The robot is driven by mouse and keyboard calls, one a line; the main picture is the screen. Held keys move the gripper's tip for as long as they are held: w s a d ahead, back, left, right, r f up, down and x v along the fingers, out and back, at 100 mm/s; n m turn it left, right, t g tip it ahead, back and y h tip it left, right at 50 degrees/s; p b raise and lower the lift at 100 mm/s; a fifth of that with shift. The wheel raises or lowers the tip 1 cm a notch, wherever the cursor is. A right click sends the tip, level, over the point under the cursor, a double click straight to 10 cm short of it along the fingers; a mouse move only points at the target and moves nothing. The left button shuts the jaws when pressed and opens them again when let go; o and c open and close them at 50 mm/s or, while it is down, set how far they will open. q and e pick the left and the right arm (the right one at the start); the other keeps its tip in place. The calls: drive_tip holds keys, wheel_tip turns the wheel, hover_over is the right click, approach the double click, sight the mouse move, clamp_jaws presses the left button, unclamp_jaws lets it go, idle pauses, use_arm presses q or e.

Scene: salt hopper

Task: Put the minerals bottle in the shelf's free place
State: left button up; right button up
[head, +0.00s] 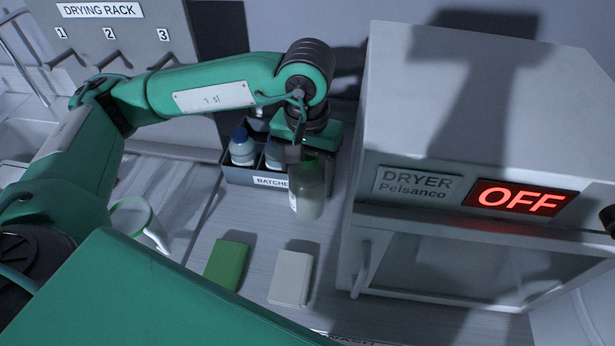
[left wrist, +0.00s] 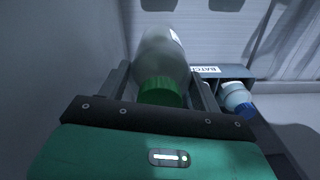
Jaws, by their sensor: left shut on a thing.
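My left gripper (head: 303,160) is shut on a greyish, translucent bottle (head: 308,198) with a green cap. It holds the bottle near the cap, in front of the right part of a dark box marked BATCHES (head: 238,178). The bottle's label is too small to read. In the left wrist view the bottle (left wrist: 164,55) lies between the fingers, with its green cap (left wrist: 160,92) nearest the camera. A bottle with a blue cap (head: 242,150) stands in the box's left compartment, and another (head: 273,154) stands beside it. My arm hides the box's right part. My right gripper is not in view.
A grey dryer (head: 415,215) with a red OFF display stands close on the right. A green block (head: 227,265) and a white block (head: 291,277) lie on the counter in front. A drying rack (head: 110,60) stands behind.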

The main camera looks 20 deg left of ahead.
use_arm(q)
wheel_tip(320, 180, down, 5)
drive_tip(key=shift+f+p, duration=0.1)
drive_tip(key=shift+p, duration=0.4)
drive_tip(key=shift+f+b, duration=0.15)
drive_tip(key=shift+b, duration=0.2)
drive_tip(key=o, duration=1.8)
